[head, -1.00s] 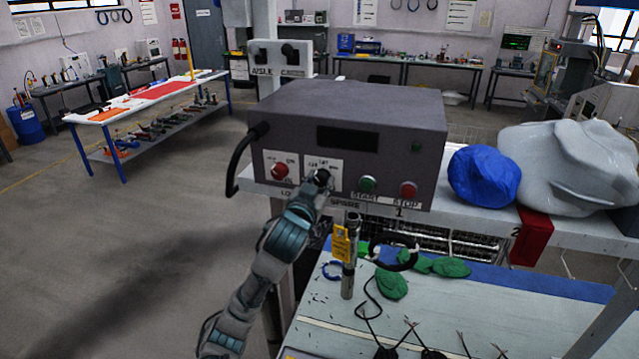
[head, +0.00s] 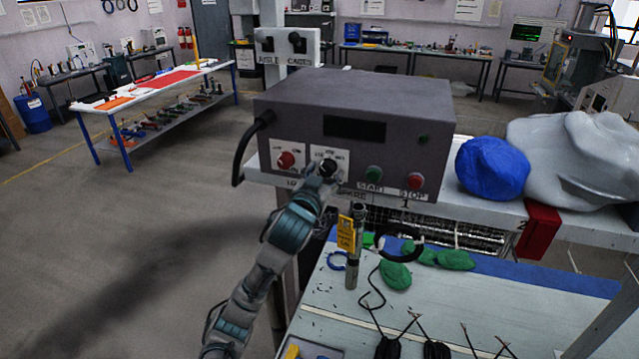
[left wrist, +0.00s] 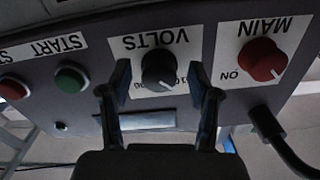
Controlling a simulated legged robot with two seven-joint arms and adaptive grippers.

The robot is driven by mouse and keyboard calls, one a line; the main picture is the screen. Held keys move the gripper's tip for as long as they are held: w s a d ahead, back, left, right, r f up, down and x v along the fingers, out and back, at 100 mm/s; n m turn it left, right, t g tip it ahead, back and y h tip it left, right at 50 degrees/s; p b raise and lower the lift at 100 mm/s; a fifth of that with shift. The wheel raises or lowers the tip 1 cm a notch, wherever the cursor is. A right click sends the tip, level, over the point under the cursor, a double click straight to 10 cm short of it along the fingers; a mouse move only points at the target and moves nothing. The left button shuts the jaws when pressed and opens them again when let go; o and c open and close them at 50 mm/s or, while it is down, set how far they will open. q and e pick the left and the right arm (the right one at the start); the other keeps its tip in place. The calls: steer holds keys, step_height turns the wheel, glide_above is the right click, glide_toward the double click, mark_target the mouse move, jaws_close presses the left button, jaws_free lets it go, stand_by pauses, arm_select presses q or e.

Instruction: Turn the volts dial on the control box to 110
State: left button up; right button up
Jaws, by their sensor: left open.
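The grey control box (head: 400,118) stands on a shelf in the head view, with a dark display on its front. The black volts dial (left wrist: 159,72) is on a white label reading VOLTS, upside down in the left wrist view. In the head view the volts dial (head: 328,167) is partly covered by my gripper. My left gripper (left wrist: 160,90) is open, its two fingers on either side of the dial with gaps showing. It also shows in the head view (head: 325,180). The dial's pointer setting is hard to read. My right gripper is not in view.
The red main knob (left wrist: 261,59) sits beside the volts label. The green start button (head: 374,174) and red stop button (head: 415,181) are on the same face. A black cable (head: 240,150) leaves the box's left side. A blue bundle (head: 492,168) lies on the shelf to the right.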

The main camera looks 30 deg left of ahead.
arm_select(q)
steer(key=v, duration=1.1)
steer(key=shift+f, duration=0.2)
steer(key=shift+s+a, duration=0.1)
